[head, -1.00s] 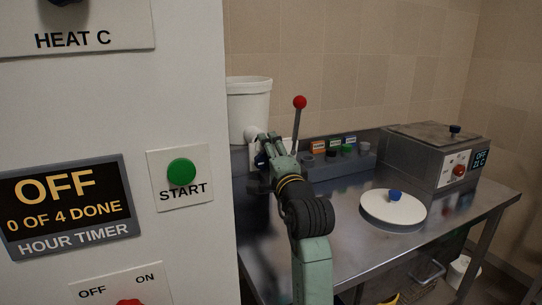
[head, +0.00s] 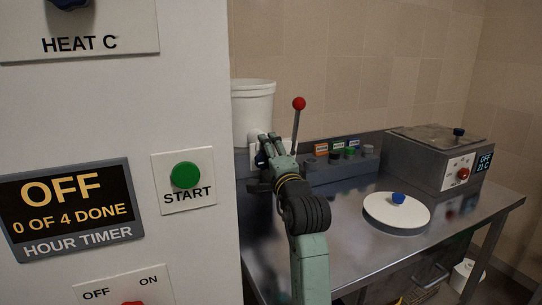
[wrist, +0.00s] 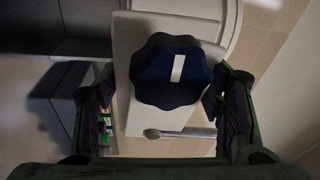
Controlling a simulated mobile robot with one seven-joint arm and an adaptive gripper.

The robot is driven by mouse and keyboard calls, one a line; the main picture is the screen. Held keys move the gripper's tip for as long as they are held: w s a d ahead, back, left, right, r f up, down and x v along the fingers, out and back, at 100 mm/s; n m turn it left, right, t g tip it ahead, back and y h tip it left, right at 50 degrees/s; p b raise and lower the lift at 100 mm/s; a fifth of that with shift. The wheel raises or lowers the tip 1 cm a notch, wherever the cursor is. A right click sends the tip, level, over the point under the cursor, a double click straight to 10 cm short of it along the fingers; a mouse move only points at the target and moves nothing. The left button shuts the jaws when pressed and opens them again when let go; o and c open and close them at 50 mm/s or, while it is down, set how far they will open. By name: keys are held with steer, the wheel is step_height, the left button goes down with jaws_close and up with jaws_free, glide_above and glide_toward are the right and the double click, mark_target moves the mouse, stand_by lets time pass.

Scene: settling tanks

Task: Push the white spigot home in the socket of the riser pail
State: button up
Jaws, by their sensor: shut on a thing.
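The white riser pail (head: 254,98) stands at the far left of the steel bench, partly behind the cabinet edge. My gripper (head: 266,152) is in front of its lower part. In the wrist view, my gripper (wrist: 160,108) is shut on the white spigot (wrist: 130,60), with a finger on each side. A dark blue, lobed knob (wrist: 160,92) with a white mark sits on the spigot's front. The pail's curved white wall (wrist: 232,22) shows behind it. The socket is hidden, and I cannot tell how deep the spigot sits.
A red-balled lever (head: 299,104) rises just right of my gripper. A rack with several coloured caps (head: 340,165), a white disc with a blue knob (head: 397,210) and a grey heater box (head: 445,160) are farther right. A white cabinet (head: 200,110) fills the left.

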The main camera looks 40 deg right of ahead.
steer(key=shift+w+d, duration=0.1)
steer(key=shift+w, duration=0.3)
steer(key=o, duration=1.7)
steer(key=shift+c, duration=0.2)
steer(key=v, duration=1.1)
steer(key=shift+s, duration=0.4)
